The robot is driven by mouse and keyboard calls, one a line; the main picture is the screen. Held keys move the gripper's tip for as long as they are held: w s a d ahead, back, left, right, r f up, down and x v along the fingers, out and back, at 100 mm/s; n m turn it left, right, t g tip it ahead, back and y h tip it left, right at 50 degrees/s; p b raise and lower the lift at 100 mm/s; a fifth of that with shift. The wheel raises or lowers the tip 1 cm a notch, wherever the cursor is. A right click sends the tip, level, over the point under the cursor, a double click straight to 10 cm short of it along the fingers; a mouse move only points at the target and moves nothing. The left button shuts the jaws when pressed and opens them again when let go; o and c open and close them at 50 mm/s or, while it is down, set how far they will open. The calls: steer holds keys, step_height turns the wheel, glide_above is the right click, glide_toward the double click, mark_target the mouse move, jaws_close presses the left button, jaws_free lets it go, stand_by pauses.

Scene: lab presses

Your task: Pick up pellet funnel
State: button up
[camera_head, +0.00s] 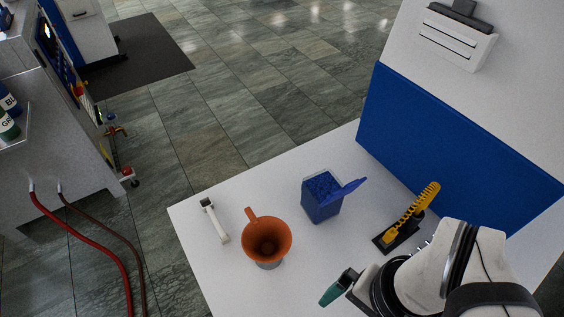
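The pellet funnel (267,240) is orange with a wide round mouth and a small tab handle sticking up at its rim. It stands upright at the middle of the white table, with a greyish base showing below it. My gripper (331,294) is at the bottom of the view, to the right of and nearer than the funnel, and apart from it. A teal-green tip and dark parts of it show. Whether its fingers are open or shut cannot be seen.
A blue box of blue pellets (318,211) with a blue scoop stands right of the funnel. A yellow tool on a black stand (406,228) is further right. A white tool (214,221) lies left. A blue panel (450,135) bounds the table's back right.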

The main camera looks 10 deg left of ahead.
steer(key=shift+c, duration=0.3)
steer(key=c, duration=0.7)
steer(key=shift+o, duration=0.2)
steer(key=n+h, duration=0.2)
steer(key=n, duration=1.3)
glide_above(251, 215)
step_height(251, 215, down, 15)
steer(key=shift+f, duration=0.2)
